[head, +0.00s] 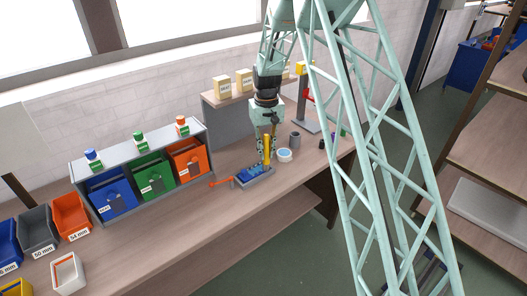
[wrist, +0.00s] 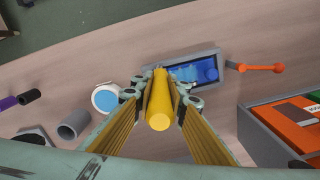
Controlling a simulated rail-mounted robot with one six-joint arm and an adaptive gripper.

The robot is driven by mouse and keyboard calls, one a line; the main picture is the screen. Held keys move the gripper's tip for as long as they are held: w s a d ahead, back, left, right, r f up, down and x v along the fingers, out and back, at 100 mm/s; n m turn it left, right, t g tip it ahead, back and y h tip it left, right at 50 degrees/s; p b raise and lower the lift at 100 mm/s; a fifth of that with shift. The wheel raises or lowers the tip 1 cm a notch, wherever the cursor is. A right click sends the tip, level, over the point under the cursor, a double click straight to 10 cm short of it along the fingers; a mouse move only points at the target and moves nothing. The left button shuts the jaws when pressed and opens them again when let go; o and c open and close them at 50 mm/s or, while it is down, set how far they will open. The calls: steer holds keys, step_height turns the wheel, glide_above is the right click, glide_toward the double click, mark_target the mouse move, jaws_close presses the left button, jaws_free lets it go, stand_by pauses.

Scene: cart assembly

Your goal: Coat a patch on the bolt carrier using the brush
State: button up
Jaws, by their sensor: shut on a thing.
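The brush, seen as a yellow handle (wrist: 159,105), is held upright between the fingers of my gripper (wrist: 160,92). In the head view the yellow brush (head: 267,149) hangs from my gripper (head: 264,136) over the workbench. The bolt carrier appears to be the grey tray-like block with blue inside (head: 253,176), lying on the bench; it also shows in the wrist view (wrist: 218,55). The brush's lower end is at or above the carrier's end nearest the white cup. The bristles are hidden, so I cannot tell whether they touch.
A white cup with blue contents (head: 284,155) stands beside the carrier, with a grey cylinder (head: 295,138) behind it. An orange-handled tool (head: 222,182) lies at the carrier's other side. Blue, green and orange bins (head: 189,161) stand left. The bench front (head: 180,222) is clear.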

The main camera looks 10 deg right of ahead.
mark_target(266, 135)
step_height(266, 135, up, 4)
steer(key=shift+f+p, duration=0.1)
steer(key=shift+p, duration=0.4)
steer(key=shift+w+r+p, duration=0.15)
steer(key=shift+r+p, duration=0.15)
steer(key=shift+r, duration=0.3)
steer(key=shift+r+p, duration=0.6)
steer(key=shift+r, duration=1.1)
